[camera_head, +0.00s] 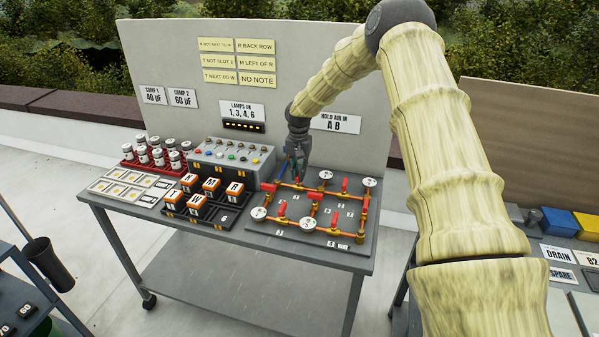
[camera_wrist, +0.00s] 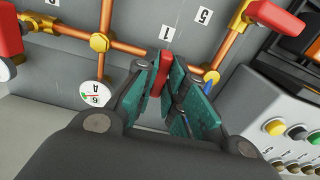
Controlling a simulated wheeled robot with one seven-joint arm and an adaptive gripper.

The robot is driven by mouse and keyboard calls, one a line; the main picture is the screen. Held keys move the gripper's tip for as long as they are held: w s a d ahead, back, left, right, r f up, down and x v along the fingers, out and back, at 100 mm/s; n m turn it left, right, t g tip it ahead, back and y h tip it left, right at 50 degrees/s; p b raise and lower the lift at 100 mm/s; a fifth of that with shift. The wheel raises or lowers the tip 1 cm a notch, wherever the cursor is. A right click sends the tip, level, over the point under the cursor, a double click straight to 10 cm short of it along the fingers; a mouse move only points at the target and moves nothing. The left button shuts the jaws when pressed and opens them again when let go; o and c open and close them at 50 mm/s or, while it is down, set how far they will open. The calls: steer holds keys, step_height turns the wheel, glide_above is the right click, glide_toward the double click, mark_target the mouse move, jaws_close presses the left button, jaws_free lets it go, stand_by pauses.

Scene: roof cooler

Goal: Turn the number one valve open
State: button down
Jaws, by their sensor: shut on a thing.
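The number one valve's red handle (camera_wrist: 164,68) lies between my gripper's (camera_wrist: 168,82) teal fingers in the wrist view, just below the label "1" (camera_wrist: 167,32). The fingers are shut on it, one on each side. The handle stands roughly across the copper pipe (camera_wrist: 130,47) behind it; the fingers partly hide it and its valve body. In the head view my gripper (camera_head: 297,172) reaches down to the back left of the pipe board (camera_head: 290,238), where the handle is too small to read clearly.
Close by are other red handles (camera_wrist: 275,18), brass joints (camera_wrist: 99,42) and a round gauge (camera_wrist: 95,93). A grey button box (camera_head: 232,160) stands left of the board, with a black rack (camera_head: 222,220) of orange-and-black blocks before it. An upright panel (camera_head: 250,90) stands behind.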

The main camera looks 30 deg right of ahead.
steer(key=shift+s+d+f, duration=0.1)
steer(key=shift+f, duration=0.05)
steer(key=n, duration=0.7)
steer(key=shift+n, duration=0.4)
steer(key=n, duration=0.4)
steer(key=shift+n, duration=2.1)
steer(key=shift+f, duration=0.1)
